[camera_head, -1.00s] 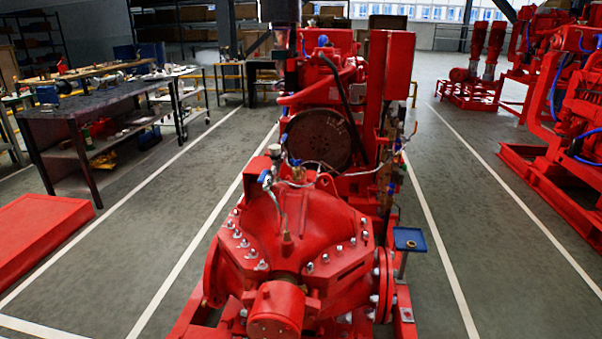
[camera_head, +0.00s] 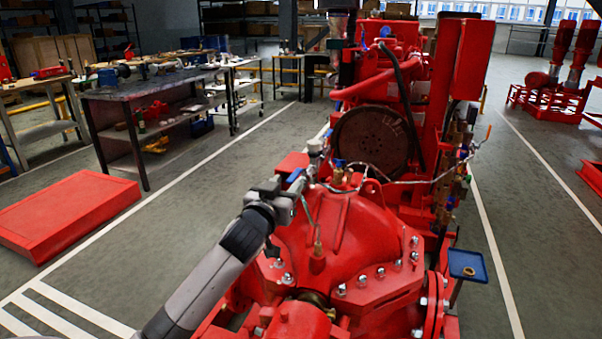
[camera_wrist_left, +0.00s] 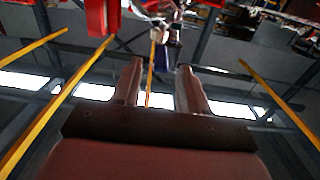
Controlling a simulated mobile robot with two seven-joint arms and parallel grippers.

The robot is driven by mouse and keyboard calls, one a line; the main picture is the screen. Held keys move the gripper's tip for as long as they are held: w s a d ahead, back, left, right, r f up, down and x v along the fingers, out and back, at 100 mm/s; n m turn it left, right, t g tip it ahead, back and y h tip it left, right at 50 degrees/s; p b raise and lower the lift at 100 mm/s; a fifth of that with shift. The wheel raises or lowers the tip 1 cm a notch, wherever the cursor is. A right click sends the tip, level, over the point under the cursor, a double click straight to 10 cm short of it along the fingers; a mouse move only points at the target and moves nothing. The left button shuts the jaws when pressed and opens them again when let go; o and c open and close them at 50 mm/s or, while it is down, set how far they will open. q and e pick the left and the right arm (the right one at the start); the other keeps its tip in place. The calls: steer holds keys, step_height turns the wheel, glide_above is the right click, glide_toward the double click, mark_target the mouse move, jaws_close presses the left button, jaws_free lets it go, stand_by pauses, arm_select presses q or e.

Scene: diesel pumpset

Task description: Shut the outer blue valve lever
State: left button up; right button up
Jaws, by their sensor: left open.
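A blue valve lever (camera_head: 295,175) shows on the small pipe fittings at the left of the red pump casing, the outer of two blue levers there. The inner blue lever (camera_head: 338,163) is a little to the right. My left gripper (camera_head: 299,189) is just below and beside the outer lever; the wrist partly covers the fittings, and contact cannot be told. My right gripper is out of view.
The red pump casing (camera_head: 335,235) with bolted flanges lies right below the gripper. A round gauge-like fitting (camera_head: 316,146) stands close above the lever. A thin pipe (camera_head: 415,181) runs right. The floor to the left is open, with a red plinth (camera_head: 70,210).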

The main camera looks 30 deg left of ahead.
mark_target(299, 170)
arm_select(q)
steer(key=shift+x, duration=3.45)
steer(key=shift+f, duration=0.1)
jaws_close()
